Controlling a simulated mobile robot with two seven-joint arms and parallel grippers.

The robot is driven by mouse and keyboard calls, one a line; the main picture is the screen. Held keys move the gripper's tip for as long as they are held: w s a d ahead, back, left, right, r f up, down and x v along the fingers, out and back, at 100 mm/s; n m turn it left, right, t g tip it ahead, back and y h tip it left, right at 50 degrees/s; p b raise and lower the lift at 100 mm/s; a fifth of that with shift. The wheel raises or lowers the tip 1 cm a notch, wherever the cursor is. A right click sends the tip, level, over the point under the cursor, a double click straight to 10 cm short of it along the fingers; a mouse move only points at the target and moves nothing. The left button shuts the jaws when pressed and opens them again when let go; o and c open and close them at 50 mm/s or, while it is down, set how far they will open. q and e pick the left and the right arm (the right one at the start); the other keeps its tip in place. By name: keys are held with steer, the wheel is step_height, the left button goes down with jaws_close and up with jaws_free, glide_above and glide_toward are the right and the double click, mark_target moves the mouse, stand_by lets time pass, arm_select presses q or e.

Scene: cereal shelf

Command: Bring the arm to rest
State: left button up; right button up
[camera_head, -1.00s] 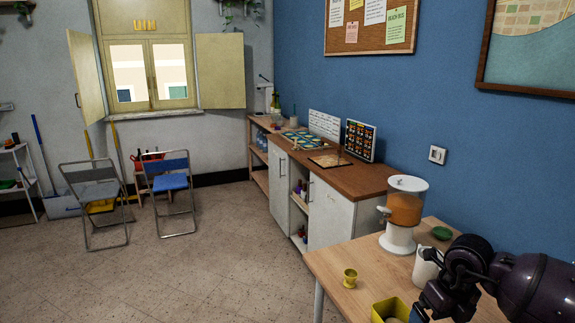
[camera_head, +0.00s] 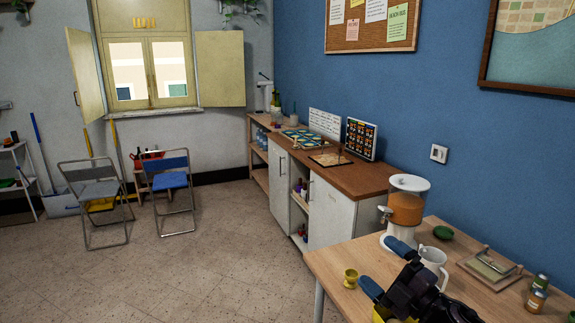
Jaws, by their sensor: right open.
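My right gripper (camera_head: 385,267) is over the front part of the wooden table at the lower right. Its two blue-tipped fingers are spread apart and point to the left, with nothing seen between them. The dark wrist behind them covers part of a yellow box (camera_head: 379,319). A white mug (camera_head: 436,258) stands just right of the upper finger; I cannot tell if they touch. A cereal dispenser (camera_head: 406,208) with orange-brown contents stands beyond the gripper. My left gripper is out of view.
The table (camera_head: 335,259) also bears a small yellow cup (camera_head: 350,278), a green bowl (camera_head: 443,232), a framed tray (camera_head: 490,264) and two small jars (camera_head: 536,300) at right. A brown-topped counter (camera_head: 366,181) lies behind. Floor on the left is open before two folding chairs.

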steer(key=s+d+f+m+g+h, duration=0.1)
steer(key=s+d+f+m+h, duration=0.25)
steer(key=f+m, duration=0.3)
steer(key=s+d+f+m+h, duration=0.2)
steer(key=s+f+m+h, duration=0.3)
steer(key=f, duration=0.3)
steer(key=s+d+f+m+g+h, duration=0.1)
steer(key=s+d+f+m+h, duration=0.2)
steer(key=f+m, duration=0.45)
steer(key=s+f+m+g+h, duration=0.1)
steer(key=s+f+m+g, duration=0.1)
steer(key=s+f, duration=0.6)
steer(key=s+g, duration=0.1)
steer(key=s, duration=0.5)
steer(key=shift+d, duration=0.35)
steer(key=shift+f+h, duration=0.1)
steer(key=shift+h, duration=0.15)
steer(key=shift+c, duration=0.2)
